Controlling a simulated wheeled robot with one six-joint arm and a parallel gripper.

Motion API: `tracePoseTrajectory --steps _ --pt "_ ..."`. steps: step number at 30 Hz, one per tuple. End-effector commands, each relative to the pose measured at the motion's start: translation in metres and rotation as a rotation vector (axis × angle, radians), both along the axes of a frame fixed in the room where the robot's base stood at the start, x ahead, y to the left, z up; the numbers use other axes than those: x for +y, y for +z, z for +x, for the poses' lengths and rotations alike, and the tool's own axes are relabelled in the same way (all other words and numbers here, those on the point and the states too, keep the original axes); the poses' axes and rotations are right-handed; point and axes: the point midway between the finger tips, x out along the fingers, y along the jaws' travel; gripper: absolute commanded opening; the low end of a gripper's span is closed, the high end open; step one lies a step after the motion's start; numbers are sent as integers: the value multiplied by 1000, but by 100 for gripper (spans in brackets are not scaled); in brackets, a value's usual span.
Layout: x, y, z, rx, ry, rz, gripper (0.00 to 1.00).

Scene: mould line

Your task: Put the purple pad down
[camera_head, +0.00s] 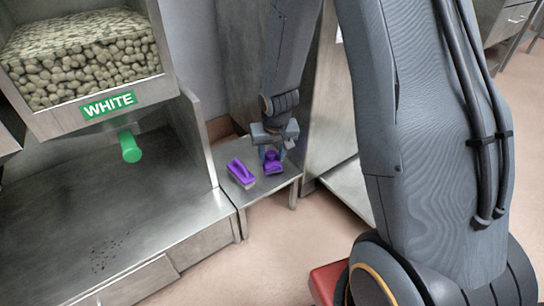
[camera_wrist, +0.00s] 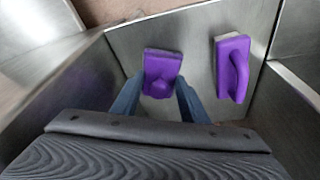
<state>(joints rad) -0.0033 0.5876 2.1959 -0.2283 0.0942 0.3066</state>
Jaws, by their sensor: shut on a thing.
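A purple pad (camera_head: 272,165) with a raised grip is between the fingers of my gripper (camera_head: 273,150), which is shut on it. In the wrist view the held pad (camera_wrist: 161,66) shows between the two blue-grey fingertips (camera_wrist: 158,96). It is over the small metal side table (camera_head: 273,184), low and near its top; I cannot tell whether it touches. A second purple pad (camera_head: 241,173) with a loop handle and pale underside lies on the table, to the left in the head view. In the wrist view this second pad (camera_wrist: 232,68) is to the right, apart from the held one.
A metal bench (camera_head: 150,220) stands left of the side table, under a hopper marked WHITE (camera_head: 108,104) with a green spout (camera_head: 130,147). Metal panels rise around the table. A narrow bare strip of tabletop lies between the two pads.

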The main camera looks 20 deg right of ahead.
Motion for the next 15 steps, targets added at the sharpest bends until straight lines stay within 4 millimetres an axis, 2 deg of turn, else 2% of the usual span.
tracePoseTrajectory --steps 4,5,8,15 --pt "0 -4 0 0 0 0 12" --pt "0 -4 0 0 0 0 43" --pt "0 -3 0 0 0 0 59" --pt "0 -3 0 1 0 0 59"
